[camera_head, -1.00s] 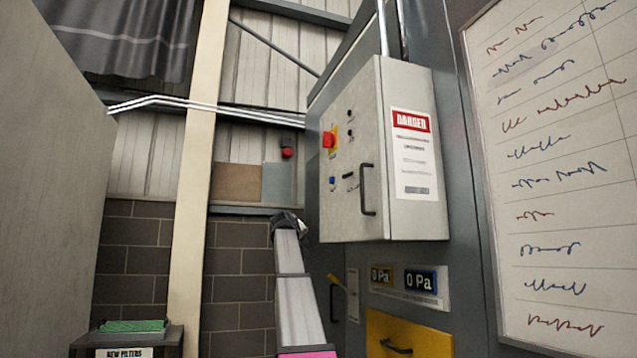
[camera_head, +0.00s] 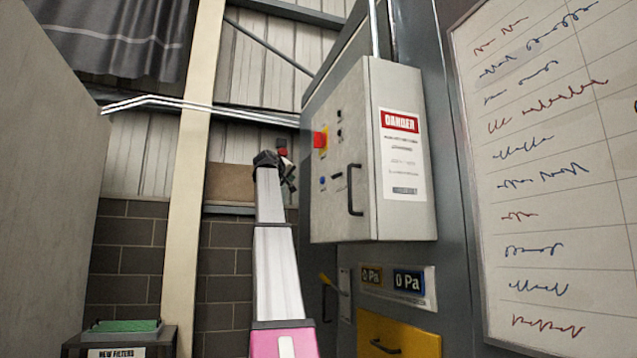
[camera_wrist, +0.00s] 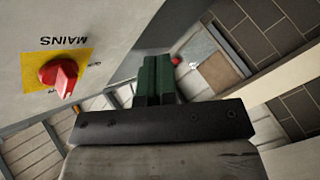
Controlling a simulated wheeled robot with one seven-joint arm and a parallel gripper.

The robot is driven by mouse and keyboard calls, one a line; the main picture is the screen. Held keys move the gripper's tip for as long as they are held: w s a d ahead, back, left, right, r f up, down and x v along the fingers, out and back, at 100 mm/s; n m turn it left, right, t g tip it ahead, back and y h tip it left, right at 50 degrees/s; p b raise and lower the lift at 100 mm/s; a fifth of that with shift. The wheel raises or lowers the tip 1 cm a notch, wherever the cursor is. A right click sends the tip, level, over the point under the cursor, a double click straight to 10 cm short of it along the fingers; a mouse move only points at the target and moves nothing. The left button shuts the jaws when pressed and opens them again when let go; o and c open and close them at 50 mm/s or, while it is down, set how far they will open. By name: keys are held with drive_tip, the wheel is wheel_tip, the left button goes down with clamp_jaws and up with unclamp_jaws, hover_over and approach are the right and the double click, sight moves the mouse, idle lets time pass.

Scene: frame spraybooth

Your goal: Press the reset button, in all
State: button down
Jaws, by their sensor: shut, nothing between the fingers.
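A grey control cabinet (camera_head: 335,215) carries a small blue button (camera_head: 322,182) low on its left-facing panel. No label on this button is readable, so I cannot tell if it is the reset button. Above it is a red rotary switch on a yellow plate (camera_head: 320,140); the wrist view shows this switch (camera_wrist: 60,75) upside down, marked MAINS. My gripper (camera_head: 290,182) is left of the panel, apart from the buttons. Its dark green fingers (camera_wrist: 157,80) are together and empty in the wrist view. The blue button is outside the wrist view.
The panel also has small dark knobs and a black handle (camera_head: 354,190). A red device (camera_head: 282,147) is on the back wall, behind my gripper. Pressure displays (camera_head: 408,282) sit below the cabinet. A whiteboard (camera_head: 545,180) stands right and a cream post (camera_head: 188,190) left.

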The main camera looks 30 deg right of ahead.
drive_tip(key=s+d, duration=0.2)
drive_tip(key=d, duration=0.6)
drive_tip(key=shift+d, duration=0.3)
drive_tip(key=shift+d, duration=0.2)
idle(2.0)
drive_tip(key=shift+s+d, duration=0.1)
drive_tip(key=shift+d, duration=0.1)
drive_tip(key=shift+s+d, duration=0.1)
drive_tip(key=shift+d, duration=0.35)
idle(0.9)
drive_tip(key=shift+a, duration=0.1)
drive_tip(key=shift+w+a, duration=0.2)
drive_tip(key=shift+a, duration=0.55)
drive_tip(key=shift+a, duration=0.1)
drive_tip(key=shift+w+a, duration=0.2)
drive_tip(key=shift+a, duration=0.6)
drive_tip(key=shift+w+a, duration=0.15)
drive_tip(key=shift+a, duration=0.6)
drive_tip(key=shift+w+a, duration=0.2)
drive_tip(key=shift+a, duration=0.6)
